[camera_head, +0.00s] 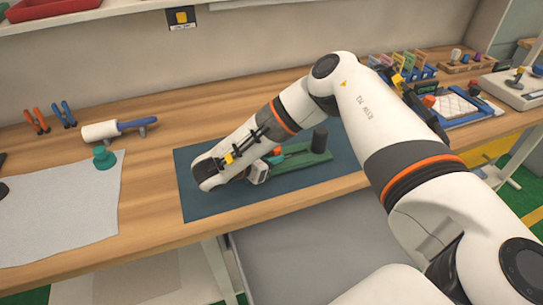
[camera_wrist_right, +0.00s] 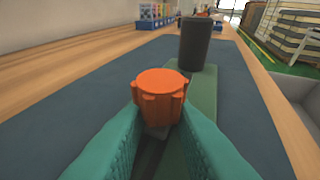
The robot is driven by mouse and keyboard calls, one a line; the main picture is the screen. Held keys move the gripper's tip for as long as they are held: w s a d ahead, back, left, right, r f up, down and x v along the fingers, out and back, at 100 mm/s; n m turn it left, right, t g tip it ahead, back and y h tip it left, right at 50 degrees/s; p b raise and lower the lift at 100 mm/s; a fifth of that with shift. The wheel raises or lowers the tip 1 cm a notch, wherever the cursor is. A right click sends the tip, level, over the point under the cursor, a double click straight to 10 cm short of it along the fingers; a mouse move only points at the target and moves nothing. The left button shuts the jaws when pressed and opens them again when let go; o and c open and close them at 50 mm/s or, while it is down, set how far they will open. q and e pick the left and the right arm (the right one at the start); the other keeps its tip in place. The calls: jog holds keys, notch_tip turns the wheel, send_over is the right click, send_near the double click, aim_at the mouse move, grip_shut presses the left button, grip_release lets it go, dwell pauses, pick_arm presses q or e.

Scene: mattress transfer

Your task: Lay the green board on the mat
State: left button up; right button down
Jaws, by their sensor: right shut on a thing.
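The green board (camera_head: 305,163) is flat over the dark blue mat (camera_head: 205,205) in the head view; I cannot tell whether it touches the mat or hangs just above. A black cylinder (camera_head: 320,140) stands on its far end and also shows in the right wrist view (camera_wrist_right: 194,43). My right gripper (camera_head: 274,157) is over the board's near part. In the right wrist view its teal fingers (camera_wrist_right: 160,125) close in at an orange knob (camera_wrist_right: 160,85) on the board (camera_wrist_right: 204,95). The fingers hide the board's near end. My left gripper is not in view.
A grey cloth (camera_head: 65,210) with a green knob-like piece (camera_head: 103,157) lies left of the mat. Racks (camera_head: 405,68) and a blue-framed tray (camera_head: 455,107) stand at the right.

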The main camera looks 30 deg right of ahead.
jog(key=c, duration=1.2)
grip_release()
jog(key=shift+c, duration=0.2)
jog(key=shift+r, duration=0.1)
jog(key=shift+a, duration=0.3)
jog(key=b+v, duration=0.1)
jog(key=v, duration=1)
jog(key=shift+a+r, duration=0.15)
jog(key=shift+r, duration=0.05)
